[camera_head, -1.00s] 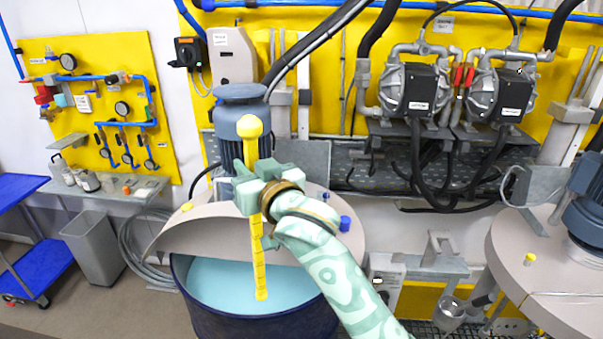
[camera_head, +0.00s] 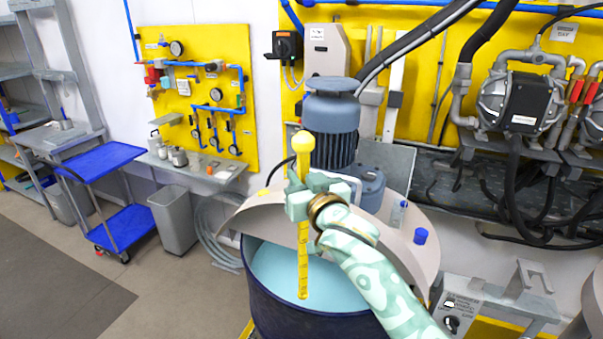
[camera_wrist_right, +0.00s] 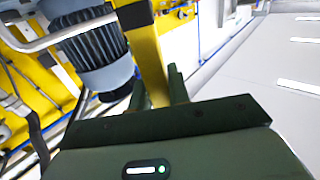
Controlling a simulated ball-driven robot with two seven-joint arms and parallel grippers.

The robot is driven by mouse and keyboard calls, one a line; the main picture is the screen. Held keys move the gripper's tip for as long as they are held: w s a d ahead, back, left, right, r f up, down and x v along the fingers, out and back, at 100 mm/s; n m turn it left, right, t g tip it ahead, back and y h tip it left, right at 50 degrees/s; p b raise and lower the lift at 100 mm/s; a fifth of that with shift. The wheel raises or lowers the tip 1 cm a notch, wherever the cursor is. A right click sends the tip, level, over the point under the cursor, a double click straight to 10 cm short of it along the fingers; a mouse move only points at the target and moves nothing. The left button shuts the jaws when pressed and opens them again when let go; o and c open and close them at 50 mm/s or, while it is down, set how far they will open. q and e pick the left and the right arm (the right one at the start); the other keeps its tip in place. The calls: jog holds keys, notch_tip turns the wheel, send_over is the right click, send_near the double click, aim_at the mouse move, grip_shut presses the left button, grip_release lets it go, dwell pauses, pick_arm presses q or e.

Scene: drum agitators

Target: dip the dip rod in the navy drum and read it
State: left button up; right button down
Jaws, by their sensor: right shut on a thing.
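The yellow dip rod (camera_head: 303,262) hangs upright with its ball-shaped top up and dark graduation marks along its lower part. My right gripper (camera_head: 301,196) is shut on the rod below the ball; the rod (camera_wrist_right: 148,60) also shows between the fingers (camera_wrist_right: 157,92) in the right wrist view. The navy drum (camera_head: 283,310) stands open at the front, with light blue liquid (camera_head: 330,283) inside. The rod's lower end appears over the liquid; I cannot tell whether it touches it. My left gripper is out of view.
A beige half lid (camera_head: 262,217) and a blue-grey motor (camera_head: 331,125) cover the drum's back. A blue cart (camera_head: 105,160) and a grey bin (camera_head: 174,222) stand to the left. Pumps (camera_head: 522,105) and black hoses are on the right wall. Floor at the left front is clear.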

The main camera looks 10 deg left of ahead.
aim_at(304, 275)
notch_tip(304, 275, down, 23)
jog(key=b, duration=1.3)
jog(key=shift+r, duration=0.15)
jog(key=shift+f+b, duration=0.25)
jog(key=shift+b, duration=0.1)
jog(key=shift+f, duration=0.15)
jog(key=shift+f+b, duration=0.3)
jog(key=shift+f, duration=0.4)
jog(key=shift+f, duration=0.75)
dwell(0.5)
